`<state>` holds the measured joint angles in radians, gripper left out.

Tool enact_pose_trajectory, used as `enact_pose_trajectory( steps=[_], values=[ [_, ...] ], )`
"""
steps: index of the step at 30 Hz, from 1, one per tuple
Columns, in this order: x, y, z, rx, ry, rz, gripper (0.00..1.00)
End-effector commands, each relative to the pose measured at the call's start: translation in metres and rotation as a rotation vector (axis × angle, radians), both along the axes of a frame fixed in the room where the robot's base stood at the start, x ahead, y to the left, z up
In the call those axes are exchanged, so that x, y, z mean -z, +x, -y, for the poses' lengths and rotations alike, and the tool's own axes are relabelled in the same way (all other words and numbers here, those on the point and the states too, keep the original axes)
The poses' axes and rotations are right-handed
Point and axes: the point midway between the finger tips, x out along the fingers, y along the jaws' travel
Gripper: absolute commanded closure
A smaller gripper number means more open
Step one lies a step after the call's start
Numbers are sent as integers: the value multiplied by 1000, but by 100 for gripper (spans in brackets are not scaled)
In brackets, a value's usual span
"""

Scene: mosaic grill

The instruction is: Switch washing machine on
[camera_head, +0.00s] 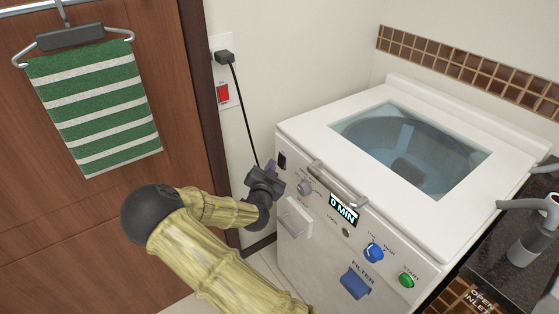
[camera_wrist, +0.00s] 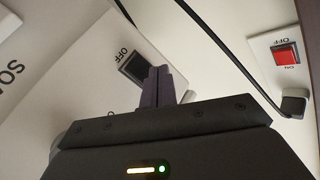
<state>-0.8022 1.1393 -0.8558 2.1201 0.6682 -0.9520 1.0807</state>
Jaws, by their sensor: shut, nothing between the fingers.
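The white washing machine (camera_head: 297,262) stands on the right in the head view, with a glass lid and a front control panel. A black rocker switch (camera_head: 282,160) sits at the panel's upper left. In the wrist view the same black switch (camera_wrist: 133,68), labelled OFF, lies just beyond the fingertips. My gripper (camera_head: 270,167) is shut and empty, its fingertips close in front of the switch; it also shows in the wrist view (camera_wrist: 158,78). I cannot tell whether the tips touch the switch. The display (camera_head: 343,209) reads 0 MIN.
A wall socket with a red switch (camera_head: 223,93) and a plugged-in black cord (camera_head: 243,110) is left of the machine. A striped towel (camera_head: 95,105) hangs on the wooden door. The machine's handle (camera_head: 338,186), blue knob (camera_head: 373,252) and green START button (camera_head: 406,280) are nearby.

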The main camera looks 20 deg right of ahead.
Motion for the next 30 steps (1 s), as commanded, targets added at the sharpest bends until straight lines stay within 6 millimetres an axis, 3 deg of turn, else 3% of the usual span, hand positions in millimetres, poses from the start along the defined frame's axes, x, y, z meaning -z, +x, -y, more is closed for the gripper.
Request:
enact_pose_trajectory(
  steps=[11,30],
  values=[
    [1,-1,-4,0,1,0,100],
    [7,-15,-47,0,0,0,100]
  ],
)
